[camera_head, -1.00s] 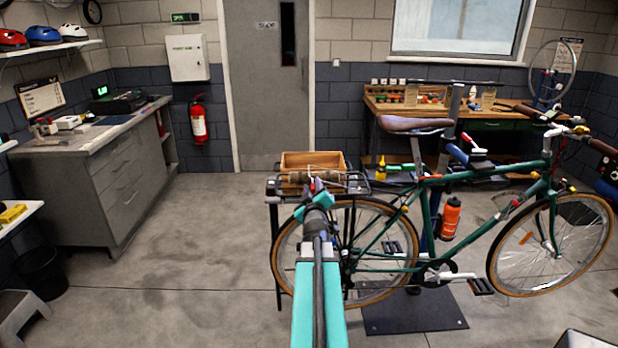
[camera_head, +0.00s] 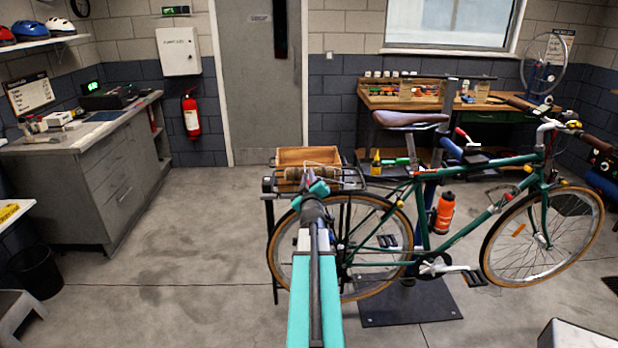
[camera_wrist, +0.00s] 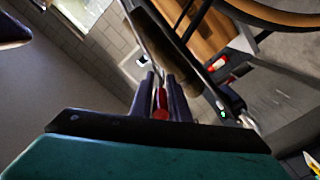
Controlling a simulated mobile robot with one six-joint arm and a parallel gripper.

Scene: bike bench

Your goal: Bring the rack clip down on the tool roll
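The tool roll (camera_head: 325,173) is a brown roll lying on the black rear rack of the green bicycle. In the wrist view a brown-olive roll (camera_wrist: 167,42) lies just beyond the fingers. The rack clip (camera_wrist: 147,40) shows there as a thin pale metal rod running down to a red piece between my fingers. My gripper (camera_wrist: 161,98) has its two dark fingers closed around this red piece. In the head view my gripper (camera_head: 318,188) is at the near side of the rack, and my arm hides part of the clip. I cannot tell the clip's height above the roll.
An open wooden box (camera_head: 308,156) is at the rack's far side. The bicycle's saddle (camera_head: 410,119) and frame stand to the right. A grey cabinet (camera_head: 100,185) stands at the left, with clear floor (camera_head: 190,240) between. A workbench (camera_head: 440,100) is behind.

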